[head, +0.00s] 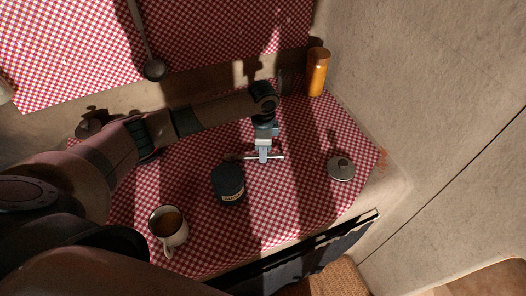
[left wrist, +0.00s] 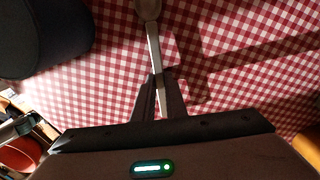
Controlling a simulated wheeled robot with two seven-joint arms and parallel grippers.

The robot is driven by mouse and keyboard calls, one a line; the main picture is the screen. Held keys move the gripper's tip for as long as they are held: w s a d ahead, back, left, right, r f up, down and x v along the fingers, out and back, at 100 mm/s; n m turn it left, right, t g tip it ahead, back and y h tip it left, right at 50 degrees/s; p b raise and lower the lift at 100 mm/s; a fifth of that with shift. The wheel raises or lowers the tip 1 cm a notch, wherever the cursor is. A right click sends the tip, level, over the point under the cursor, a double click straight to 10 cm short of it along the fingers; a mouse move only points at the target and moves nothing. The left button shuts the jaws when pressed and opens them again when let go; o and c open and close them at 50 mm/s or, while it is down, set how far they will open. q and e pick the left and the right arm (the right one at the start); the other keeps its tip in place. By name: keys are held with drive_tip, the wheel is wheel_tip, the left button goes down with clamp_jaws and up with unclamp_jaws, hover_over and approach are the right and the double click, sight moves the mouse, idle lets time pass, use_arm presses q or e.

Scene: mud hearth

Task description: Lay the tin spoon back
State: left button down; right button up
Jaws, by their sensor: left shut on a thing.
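The tin spoon (head: 275,157) shows in the head view as a thin pale bar across my left gripper (head: 263,154). In the left wrist view the spoon (left wrist: 153,42) runs up from between the fingers of my left gripper (left wrist: 159,84), with its bowl at the top edge, partly cut off. The gripper is shut on the handle. The spoon is over the red checked cloth (head: 305,180); I cannot tell whether it touches it. My right gripper is not in view.
A dark jar (head: 228,184) stands close to the spoon, also at the left wrist view's upper left (left wrist: 42,35). A mug of brown drink (head: 168,226) is at the front left. A metal lid (head: 340,168) lies right. An orange bottle (head: 317,72) stands behind; a ladle (head: 153,69) hangs behind.

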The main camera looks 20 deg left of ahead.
use_arm(q)
drive_tip(key=shift+f, duration=0.1)
drive_tip(key=c, duration=1.8)
unclamp_jaws()
wheel_tip(320, 180, up, 12)
drive_tip(key=b, duration=0.3)
